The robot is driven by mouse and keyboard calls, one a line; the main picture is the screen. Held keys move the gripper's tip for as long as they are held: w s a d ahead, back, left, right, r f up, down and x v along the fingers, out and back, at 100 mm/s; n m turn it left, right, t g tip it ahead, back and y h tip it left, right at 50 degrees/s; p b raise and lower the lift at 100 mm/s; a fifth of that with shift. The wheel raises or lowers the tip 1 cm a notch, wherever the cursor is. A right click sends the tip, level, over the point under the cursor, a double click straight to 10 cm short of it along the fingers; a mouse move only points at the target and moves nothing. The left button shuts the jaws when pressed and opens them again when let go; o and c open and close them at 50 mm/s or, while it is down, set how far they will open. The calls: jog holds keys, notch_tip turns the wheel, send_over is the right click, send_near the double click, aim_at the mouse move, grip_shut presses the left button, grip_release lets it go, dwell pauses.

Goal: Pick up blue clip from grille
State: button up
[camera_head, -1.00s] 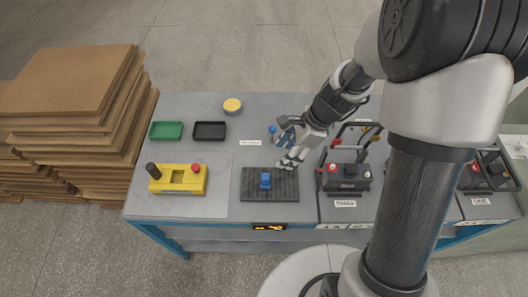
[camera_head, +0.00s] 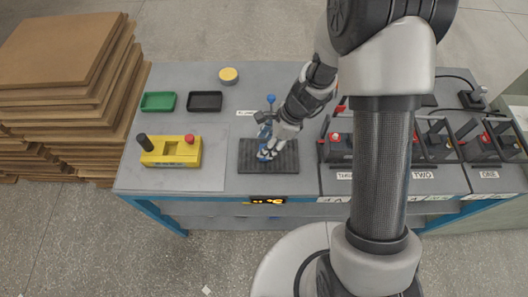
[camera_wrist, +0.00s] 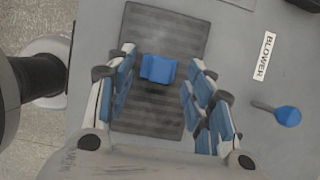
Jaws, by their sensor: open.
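The blue clip (camera_wrist: 158,69) lies on the dark ribbed grille (camera_wrist: 152,22) and shows between my gripper's fingers in the wrist view. My gripper (camera_wrist: 162,80) is open, with one finger on each side of the clip and a gap on both sides. In the head view my gripper (camera_head: 267,152) is over the middle of the grille (camera_head: 287,159) and mostly hides the clip. I cannot tell the exact height of the fingertips above the grille.
A blue-knobbed blower (camera_wrist: 287,116) stands behind the grille, beside the BLOWER label (camera_wrist: 264,57). A yellow box (camera_head: 172,152), a green tray (camera_head: 158,102), a black tray (camera_head: 205,102) and a yellow round thing (camera_head: 228,75) are left. Batteries (camera_head: 338,148) stand right.

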jog(key=b+x, duration=0.1)
jog(key=x, duration=0.2)
jog(key=shift+f, duration=0.3)
jog(key=shift+r, duration=0.1)
jog(key=shift+c, duration=0.5)
jog(key=c, duration=1)
jog(key=shift+r, duration=0.1)
jog(key=shift+c, duration=0.2)
